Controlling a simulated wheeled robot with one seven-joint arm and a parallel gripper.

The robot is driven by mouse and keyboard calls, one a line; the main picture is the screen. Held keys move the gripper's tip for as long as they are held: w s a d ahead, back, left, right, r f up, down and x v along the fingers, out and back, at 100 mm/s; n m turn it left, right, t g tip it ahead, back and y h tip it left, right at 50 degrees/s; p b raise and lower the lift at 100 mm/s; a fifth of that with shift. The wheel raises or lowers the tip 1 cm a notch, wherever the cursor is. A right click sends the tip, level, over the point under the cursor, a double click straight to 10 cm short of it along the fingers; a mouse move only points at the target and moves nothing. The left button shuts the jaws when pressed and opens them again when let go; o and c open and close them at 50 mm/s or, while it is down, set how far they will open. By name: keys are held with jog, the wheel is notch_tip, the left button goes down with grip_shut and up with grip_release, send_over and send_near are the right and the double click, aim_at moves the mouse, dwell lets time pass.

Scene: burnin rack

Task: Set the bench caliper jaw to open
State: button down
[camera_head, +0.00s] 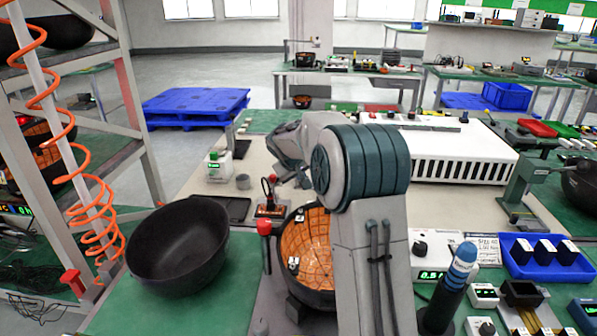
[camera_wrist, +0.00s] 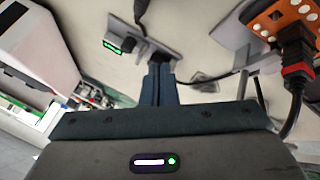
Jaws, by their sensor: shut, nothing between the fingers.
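A flat grey instrument with a small lit green display, which looks like the bench caliper (camera_wrist: 112,47), lies on the pale bench top in the wrist view. A dark block sits on it near my fingertips, and I cannot tell how its jaw stands. I cannot make the instrument out in the head view, where my arm covers that part of the bench. My gripper (camera_wrist: 158,82) is shut and empty, its dark fingers together, with the tips at or just before the grey instrument. I cannot tell whether they touch it.
An orange board (camera_wrist: 270,18) with a red-and-black plug and cable is close on the right in the wrist view. A white slotted unit (camera_head: 455,150) stands on the bench. A black bowl (camera_head: 178,248) and an orange-lined bowl (camera_head: 308,248) are at the front.

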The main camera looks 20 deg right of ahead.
jog(key=x, duration=0.4)
jog(key=d, duration=0.1)
jog(key=w+d, duration=0.1)
jog(key=d, duration=0.1)
jog(key=shift+w+d+p, duration=0.1)
jog(key=shift+d+p, duration=0.2)
jog(key=shift+d, duration=0.1)
jog(key=shift+d, duration=0.95)
